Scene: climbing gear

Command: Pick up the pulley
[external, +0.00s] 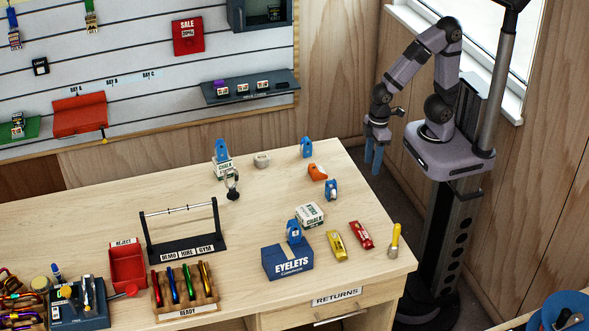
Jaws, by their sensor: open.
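Small blue pulley-like pieces stand on the light wood table. One (307,147) is near the back right edge, and another (331,191) with a pale round part is a little nearer the front. A third (294,231) rests on the blue EYELETS box (287,262), and a fourth (221,151) is on a white CHALK box (222,168). I cannot tell which one the task means. My gripper (373,161) hangs with blue fingers pointing down beyond the table's back right edge, apart from all of them. It is open and empty.
An orange piece (317,172) lies between two blue pieces. A white chalk block (310,215), a yellow packet (336,245), a red packet (361,235) and a yellow-topped tube (395,241) are nearer the front. A black rack (185,246) stands left. The table's centre is mostly clear.

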